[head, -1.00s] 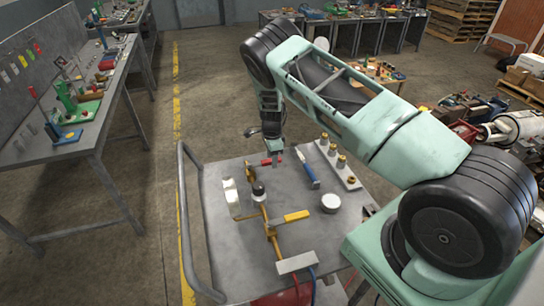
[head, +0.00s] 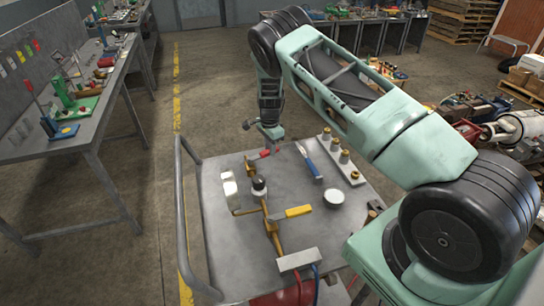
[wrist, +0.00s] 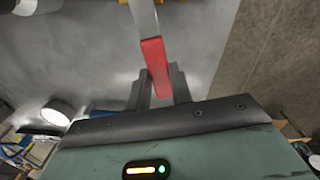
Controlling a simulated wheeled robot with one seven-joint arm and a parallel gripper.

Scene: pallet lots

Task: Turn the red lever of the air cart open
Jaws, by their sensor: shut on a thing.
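The air cart (head: 225,265) has a grey top with brass piping (head: 270,232) along it. The red lever (head: 262,154) is at the far end of the piping and slopes up to the right in the head view. My gripper (head: 271,147) reaches down to its outer end. In the wrist view the lever's red grip (wrist: 155,58) lies between the two dark fingers of my gripper (wrist: 160,85), which are shut on it. Its bare metal part (wrist: 144,18) runs up out of the picture. The lever's pivot is hard to make out.
A yellow lever (head: 298,211), a black-topped fitting (head: 259,186) and a white-faced part (head: 229,189) sit on the piping. A blue-handled tool (head: 308,160), a round white lid (head: 334,196) and a plate of brass fittings (head: 353,175) lie to the right.

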